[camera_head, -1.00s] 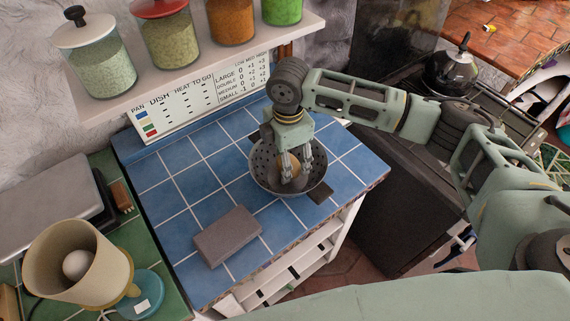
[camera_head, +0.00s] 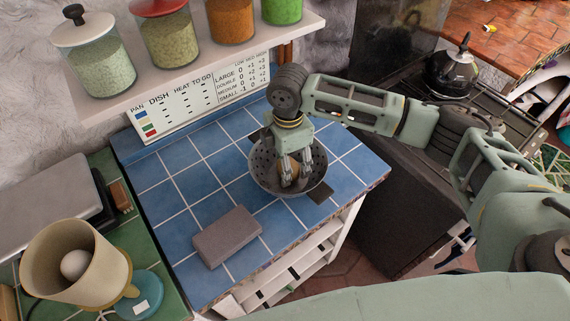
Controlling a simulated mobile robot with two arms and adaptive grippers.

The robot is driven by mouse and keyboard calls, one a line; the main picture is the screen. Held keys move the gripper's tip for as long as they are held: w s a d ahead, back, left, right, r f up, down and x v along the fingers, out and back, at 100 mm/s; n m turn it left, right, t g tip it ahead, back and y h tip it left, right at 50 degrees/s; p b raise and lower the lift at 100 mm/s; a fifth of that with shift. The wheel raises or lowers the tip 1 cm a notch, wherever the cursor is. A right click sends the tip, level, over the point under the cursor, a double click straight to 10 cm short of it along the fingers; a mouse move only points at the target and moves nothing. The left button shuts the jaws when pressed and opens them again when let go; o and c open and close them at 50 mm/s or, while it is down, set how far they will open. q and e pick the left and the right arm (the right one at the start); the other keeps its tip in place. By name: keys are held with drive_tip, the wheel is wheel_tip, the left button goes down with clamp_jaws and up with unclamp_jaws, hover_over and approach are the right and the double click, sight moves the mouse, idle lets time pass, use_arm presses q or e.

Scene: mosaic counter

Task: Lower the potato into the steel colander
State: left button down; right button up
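The steel colander (camera_head: 261,178), a grey perforated bowl, stands on the blue-tiled counter near its right side. My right gripper (camera_head: 296,178) points down inside the colander's rim. Its fingers are closed around the brown potato (camera_head: 289,167), which shows only in part between them. The fingers hide the rest of the potato, and I cannot tell whether it touches the colander's bottom. My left gripper is not in view.
A grey block (camera_head: 227,237) lies on the blue tiles (camera_head: 180,205) in front of the colander, to the left. A small dark flat piece (camera_head: 321,193) lies by the colander's right rim. A shelf (camera_head: 200,65) with jars overhangs the back.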

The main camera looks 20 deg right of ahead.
drive_tip(key=shift+f, duration=0.55)
idle(0.4)
drive_tip(key=o, duration=1.3)
drive_tip(key=shift+o, duration=0.2)
wheel_tip(320, 180, up, 12)
